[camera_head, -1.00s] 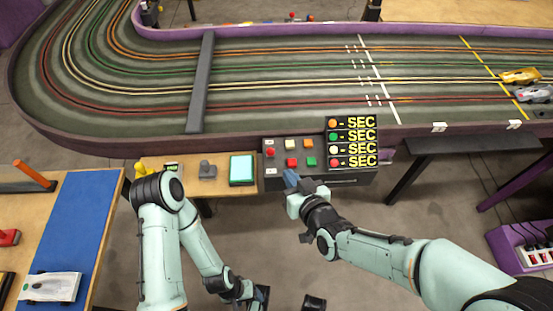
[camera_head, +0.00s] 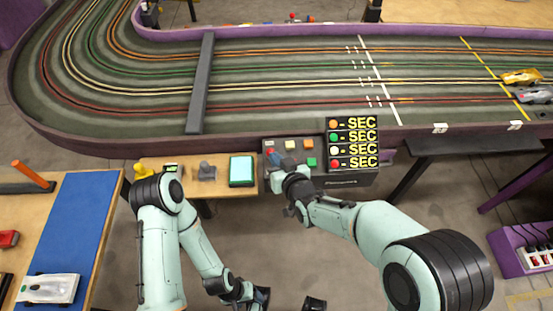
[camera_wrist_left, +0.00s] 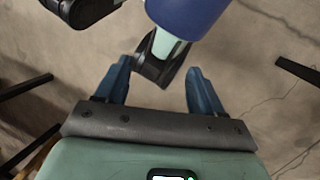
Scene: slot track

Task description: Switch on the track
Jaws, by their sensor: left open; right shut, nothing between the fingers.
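The slot track (camera_head: 270,80) fills the back of the head view. The dark control box (camera_head: 340,178) stands at its front edge, with a red button (camera_head: 270,151) at the left and cream (camera_head: 290,144), orange (camera_head: 309,145) and green (camera_head: 311,162) buttons. A panel of SEC displays (camera_head: 352,143) stands at its right. My right gripper (camera_head: 276,158) is shut and empty, its tip at the red button; I cannot tell whether it touches. The gripper and wrist cover part of the box. My left gripper (camera_wrist_left: 160,88) is open and empty above the floor, low in the head view.
A small wooden table left of the box holds a teal-framed pad (camera_head: 242,170) and a grey joystick (camera_head: 207,171). Yellow (camera_head: 521,77) and silver (camera_head: 533,95) cars stand on the track at the right. A blue-matted workbench (camera_head: 65,225) is at the left.

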